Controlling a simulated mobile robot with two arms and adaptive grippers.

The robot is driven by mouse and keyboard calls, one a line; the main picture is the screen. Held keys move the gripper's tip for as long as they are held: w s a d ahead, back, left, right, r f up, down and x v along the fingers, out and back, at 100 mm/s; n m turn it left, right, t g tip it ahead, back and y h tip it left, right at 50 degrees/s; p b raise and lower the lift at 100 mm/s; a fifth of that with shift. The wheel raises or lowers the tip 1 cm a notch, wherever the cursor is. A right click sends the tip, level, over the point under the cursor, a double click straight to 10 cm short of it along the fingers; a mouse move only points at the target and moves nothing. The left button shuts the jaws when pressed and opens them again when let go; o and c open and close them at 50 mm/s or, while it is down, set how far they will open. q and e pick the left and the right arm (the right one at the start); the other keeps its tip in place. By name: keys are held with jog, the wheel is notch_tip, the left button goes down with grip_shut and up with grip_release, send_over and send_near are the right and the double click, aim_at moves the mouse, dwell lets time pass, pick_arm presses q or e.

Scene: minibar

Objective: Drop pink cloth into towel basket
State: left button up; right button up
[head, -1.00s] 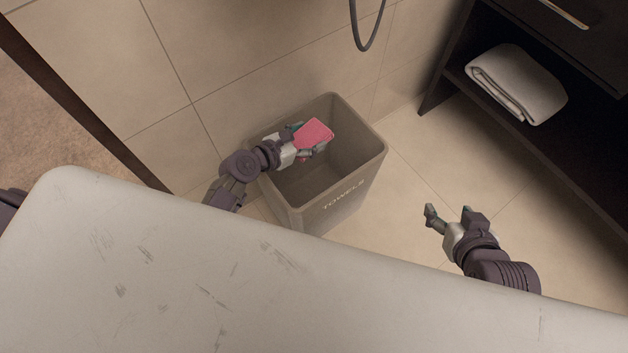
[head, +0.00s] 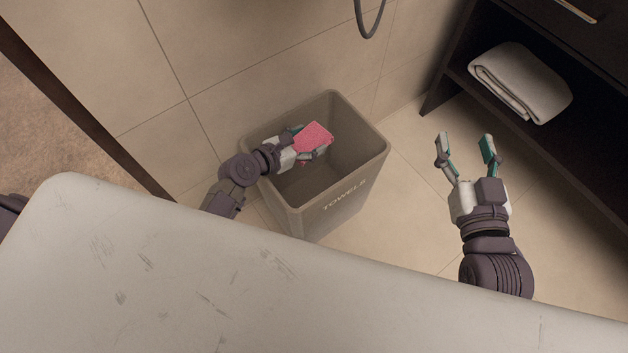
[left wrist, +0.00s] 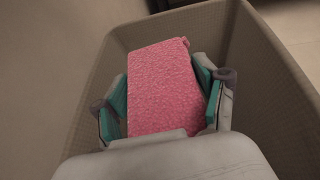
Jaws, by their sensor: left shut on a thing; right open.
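The pink cloth (head: 314,137) is folded into a small rectangle. My left gripper (head: 308,145) is shut on it and holds it over the open mouth of the towel basket (head: 340,207), a brown-grey bin marked TOWELS. In the left wrist view the cloth (left wrist: 163,88) lies between the teal-padded fingers (left wrist: 162,100), with the basket's walls (left wrist: 262,75) around it. How far the cloth is above or below the rim is hard to tell. My right gripper (head: 466,148) is open and empty, to the right of the basket.
A dark shelf unit (head: 440,95) with a folded white towel (head: 522,82) stands at the upper right. A tiled wall (head: 235,60) is behind the basket. A grey hose (head: 370,25) hangs above. A large pale scuffed surface (head: 200,290) fills the front. Floor right of the basket is clear.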

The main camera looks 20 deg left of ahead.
dwell(0.3)
pick_arm(q)
jog(key=o, duration=1.2)
jog(key=shift+c, duration=0.2)
jog(key=v, duration=1.2)
jog(key=shift+s+f, duration=0.1)
